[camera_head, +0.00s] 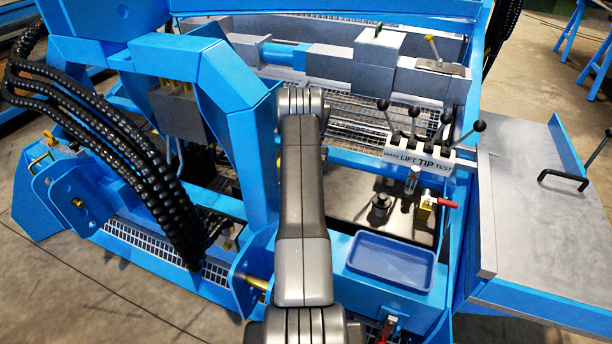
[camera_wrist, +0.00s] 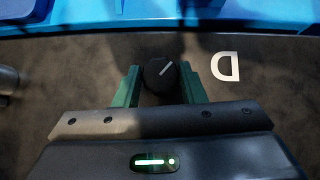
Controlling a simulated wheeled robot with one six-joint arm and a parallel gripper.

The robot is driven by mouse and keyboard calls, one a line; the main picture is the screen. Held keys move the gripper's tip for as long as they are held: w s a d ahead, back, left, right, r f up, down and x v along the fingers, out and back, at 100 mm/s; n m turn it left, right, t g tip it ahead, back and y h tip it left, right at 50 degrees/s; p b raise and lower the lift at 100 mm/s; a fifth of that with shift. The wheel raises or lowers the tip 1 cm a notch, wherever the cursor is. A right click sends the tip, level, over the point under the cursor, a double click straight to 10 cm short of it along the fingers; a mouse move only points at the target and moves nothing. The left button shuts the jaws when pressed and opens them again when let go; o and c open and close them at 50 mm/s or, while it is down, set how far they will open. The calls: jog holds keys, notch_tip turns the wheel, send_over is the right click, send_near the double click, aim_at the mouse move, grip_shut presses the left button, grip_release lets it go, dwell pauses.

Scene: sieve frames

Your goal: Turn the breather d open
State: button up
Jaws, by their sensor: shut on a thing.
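Breather d (camera_wrist: 160,74) is a round black knob with a white pointer line, in the upper middle of the wrist view. Its line slants up to the right. A white letter D (camera_wrist: 225,66) is marked on the dark surface just right of it. My gripper (camera_wrist: 158,84) has its two green fingers on either side of the knob and is shut on it. In the head view my grey arm reaches forward over the blue machine, and neither my gripper nor the breather can be made out there.
A lever block marked LIFT, TIP and TEST (camera_head: 420,159) stands right of my arm. A red-handled valve (camera_head: 430,204) and a blue tray (camera_head: 392,262) lie nearer. Black hoses (camera_head: 130,160) hang at the left. A blue edge (camera_wrist: 200,14) crosses the top of the wrist view.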

dwell(0.3)
jog(key=o, duration=1)
notch_tip(320, 180, up, 10)
jog(key=p, duration=0.4)
jog(key=shift+p, duration=0.4)
